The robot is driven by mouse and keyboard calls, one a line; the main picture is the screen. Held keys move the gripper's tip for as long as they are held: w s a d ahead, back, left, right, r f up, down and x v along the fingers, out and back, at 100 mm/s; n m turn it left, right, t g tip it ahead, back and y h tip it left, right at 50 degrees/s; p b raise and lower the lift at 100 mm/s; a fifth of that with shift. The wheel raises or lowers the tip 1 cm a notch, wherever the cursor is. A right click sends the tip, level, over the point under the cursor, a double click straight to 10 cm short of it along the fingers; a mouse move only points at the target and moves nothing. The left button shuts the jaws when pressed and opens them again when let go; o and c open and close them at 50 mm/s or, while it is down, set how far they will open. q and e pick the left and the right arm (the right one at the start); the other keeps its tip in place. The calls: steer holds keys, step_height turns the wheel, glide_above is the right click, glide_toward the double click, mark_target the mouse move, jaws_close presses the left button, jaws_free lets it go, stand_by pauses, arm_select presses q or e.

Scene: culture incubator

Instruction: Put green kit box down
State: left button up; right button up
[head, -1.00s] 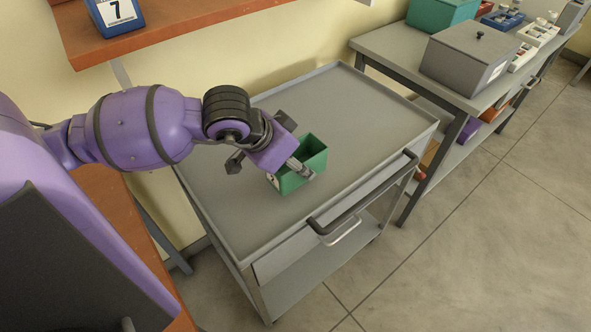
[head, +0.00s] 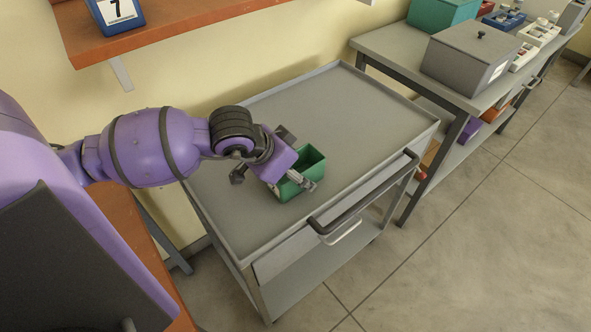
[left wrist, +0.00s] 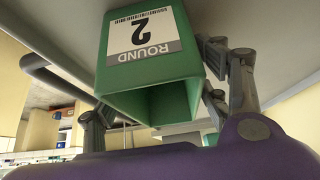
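The green kit box (head: 311,161) is a small open-topped bin over the front middle of the grey cart top (head: 327,107). In the left wrist view the box (left wrist: 118,75) carries a white label reading "ROUND 2". My left gripper (head: 295,161) is at the box with one finger on its near right side and the other on the far side. It is shut on the box. The box looks roughly upright, at or just above the cart top; I cannot tell whether its base touches. My right gripper is not in view.
The cart top is clear around the box, with a raised rim and a dark handle (head: 362,197) at the front right. A side table (head: 396,55) at right holds a grey lidded box (head: 465,62) and a teal box (head: 440,13). An orange shelf (head: 190,24) hangs above.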

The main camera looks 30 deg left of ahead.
arm_select(q)
steer(key=shift+r, duration=0.25)
steer(key=p+v, duration=0.1)
steer(key=v, duration=1)
steer(key=shift+r+p, duration=0.2)
steer(key=shift+p, duration=0.15)
steer(key=shift+s+a+r, duration=0.1)
steer(key=shift+s+r, duration=0.1)
steer(key=shift+s, duration=0.05)
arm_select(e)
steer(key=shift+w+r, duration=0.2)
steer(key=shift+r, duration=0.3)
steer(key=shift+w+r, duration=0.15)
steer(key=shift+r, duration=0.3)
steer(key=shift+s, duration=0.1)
